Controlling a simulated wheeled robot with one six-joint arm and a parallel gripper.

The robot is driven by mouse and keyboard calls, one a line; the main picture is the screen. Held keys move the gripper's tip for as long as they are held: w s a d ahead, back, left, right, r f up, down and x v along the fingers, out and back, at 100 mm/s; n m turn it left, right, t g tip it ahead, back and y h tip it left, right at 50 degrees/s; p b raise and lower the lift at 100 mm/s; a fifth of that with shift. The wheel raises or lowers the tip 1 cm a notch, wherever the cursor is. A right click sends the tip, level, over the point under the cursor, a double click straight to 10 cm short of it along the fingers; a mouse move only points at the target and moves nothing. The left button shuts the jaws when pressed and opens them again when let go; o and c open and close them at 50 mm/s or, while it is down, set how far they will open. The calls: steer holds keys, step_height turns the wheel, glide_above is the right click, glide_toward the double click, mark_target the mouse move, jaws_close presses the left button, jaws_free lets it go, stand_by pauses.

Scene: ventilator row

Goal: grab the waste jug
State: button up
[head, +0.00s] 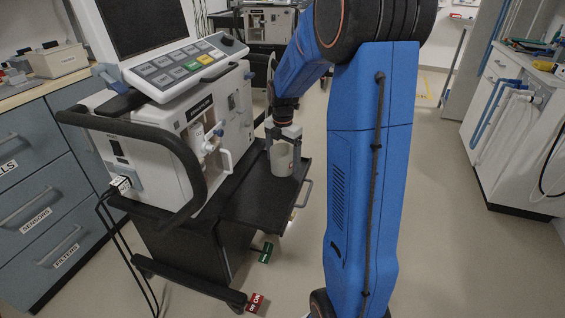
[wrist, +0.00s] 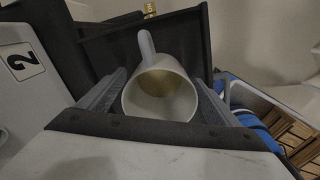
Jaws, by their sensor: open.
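The waste jug (head: 281,160) is a pale, round vessel standing upright on the black side shelf of the ventilator cart in the head view. In the wrist view I look down into the open mouth of the jug (wrist: 160,94), with its handle at the far side and a yellowish tint inside. My gripper (head: 283,140) is over the jug from above. Its fingers (wrist: 158,92) stand open on either side of the jug's rim. I cannot tell whether either finger touches it. The lower part of the jug shows below the fingers.
The ventilator (head: 205,125) stands just left of the jug, with a black handle bar. The shelf (head: 250,200) has bare room in front of the jug. Drawers (head: 40,200) line the left. A white cabinet (head: 505,140) with blue hoses stands at the right.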

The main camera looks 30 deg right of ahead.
steer(key=shift+f, duration=0.55)
steer(key=c, duration=1.2)
steer(key=shift+r, duration=0.15)
